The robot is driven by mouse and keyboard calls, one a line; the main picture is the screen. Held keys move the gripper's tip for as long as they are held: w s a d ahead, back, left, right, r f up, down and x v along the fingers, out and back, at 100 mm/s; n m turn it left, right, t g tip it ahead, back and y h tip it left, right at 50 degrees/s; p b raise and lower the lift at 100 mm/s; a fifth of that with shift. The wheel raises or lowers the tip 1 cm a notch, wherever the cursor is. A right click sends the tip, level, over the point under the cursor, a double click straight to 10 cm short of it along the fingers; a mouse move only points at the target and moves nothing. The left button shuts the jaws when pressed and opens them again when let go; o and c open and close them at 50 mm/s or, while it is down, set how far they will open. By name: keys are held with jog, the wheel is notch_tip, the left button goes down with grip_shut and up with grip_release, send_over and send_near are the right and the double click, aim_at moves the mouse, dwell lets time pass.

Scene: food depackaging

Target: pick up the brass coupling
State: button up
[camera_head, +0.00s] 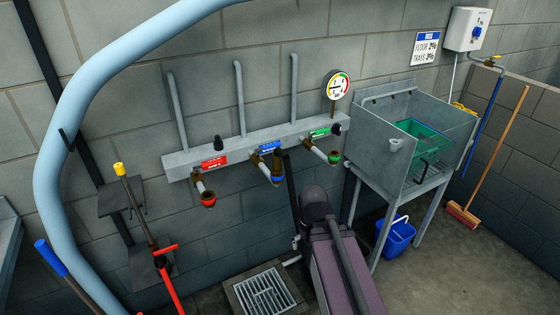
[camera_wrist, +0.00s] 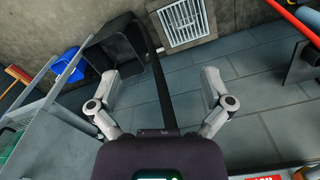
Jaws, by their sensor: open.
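No loose brass coupling can be made out for certain. Brass-coloured fittings show on three wall outlets, with a red-ringed outlet (camera_head: 207,198), a blue-ringed outlet (camera_head: 275,178) and a green-ringed outlet (camera_head: 332,158). They hang below a grey wall manifold (camera_head: 238,153) with red, blue and green labels. My gripper (camera_wrist: 158,78) is open and empty in the wrist view, its two grey fingers wide apart above the floor. In the head view my arm rises in front of the manifold, and the gripper's fingers cannot be made out there.
A grey metal sink (camera_head: 372,135) holds a green crate (camera_head: 425,142). A blue bucket (camera_head: 397,238) stands beneath. A broom (camera_head: 462,213) leans on the right wall. A floor grate (camera_head: 265,294) lies below the manifold. A thick pale-blue hose (camera_head: 47,165) arches at left, near red-and-black poles.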

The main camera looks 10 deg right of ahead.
jog(key=shift+c, duration=1.4)
notch_tip(320, 180, up, 29)
jog(key=n+p, duration=0.9)
jog(key=p, duration=2)
send_over(279, 169)
jog(key=shift+w+d+r, duration=0.1)
jog(key=shift+w+d, duration=0.05)
jog(key=shift+d, duration=0.05)
jog(key=shift+w+a+r+n+p, duration=0.15)
jog(key=shift+w+r+n+p, duration=0.35)
jog(key=shift+p, duration=0.1)
jog(key=shift+s+f, duration=0.1)
jog(key=shift+f, duration=0.05)
notch_tip(279, 169, down, 8)
jog(key=b, duration=0.8)
jog(key=shift+f+b, duration=0.25)
jog(key=shift+b, duration=0.15)
jog(key=shift+f, duration=0.1)
jog(key=shift+s+f+b, duration=0.1)
jog(key=shift+f+b, duration=2.4)
jog(key=shift+b, duration=0.1)
